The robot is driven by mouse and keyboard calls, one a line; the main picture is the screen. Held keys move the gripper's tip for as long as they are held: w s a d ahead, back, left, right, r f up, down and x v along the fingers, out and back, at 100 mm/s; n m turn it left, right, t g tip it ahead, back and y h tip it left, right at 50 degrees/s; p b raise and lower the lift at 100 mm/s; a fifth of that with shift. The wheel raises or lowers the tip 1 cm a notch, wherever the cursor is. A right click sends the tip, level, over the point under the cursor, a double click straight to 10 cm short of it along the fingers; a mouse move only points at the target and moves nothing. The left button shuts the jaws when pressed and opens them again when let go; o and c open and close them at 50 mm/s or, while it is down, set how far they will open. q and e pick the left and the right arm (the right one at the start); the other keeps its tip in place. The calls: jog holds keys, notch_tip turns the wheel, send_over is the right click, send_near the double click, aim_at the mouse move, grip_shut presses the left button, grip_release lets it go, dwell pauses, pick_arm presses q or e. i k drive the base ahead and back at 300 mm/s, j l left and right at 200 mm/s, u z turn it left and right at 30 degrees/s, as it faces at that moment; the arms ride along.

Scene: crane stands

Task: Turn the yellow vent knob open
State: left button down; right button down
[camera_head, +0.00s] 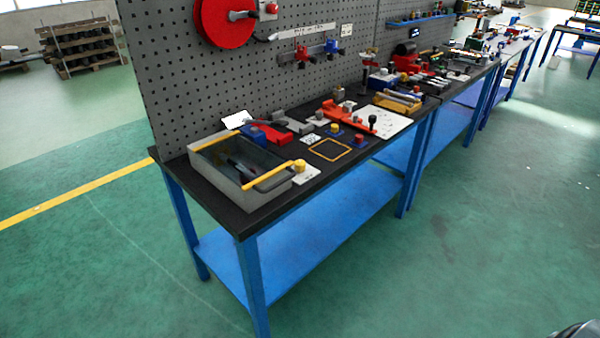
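A small yellow knob (300,165) sits on a white plate (306,177) near the front edge of the nearest workbench, just right of a grey bin. A second small yellow piece (335,128) stands farther back on the same bench. I cannot tell which one is the vent knob, nor which way either is turned. Neither of my grippers can be made out in the head view.
The grey bin (205,165) with yellow handles stands at the bench's left end. A yellow-outlined square (331,149), a blue-based knob (360,141) and a red tool (345,117) lie beyond. A grey pegboard (165,75) rises behind. The green floor in front is clear.

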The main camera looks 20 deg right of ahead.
aim_at(299, 164)
jog(key=l+z, duration=0.15)
jog(key=z, duration=0.2)
jog(key=i+l+z, duration=0.15)
jog(key=z, duration=0.2)
jog(key=i+l+z, duration=0.1)
jog(key=z, duration=0.2)
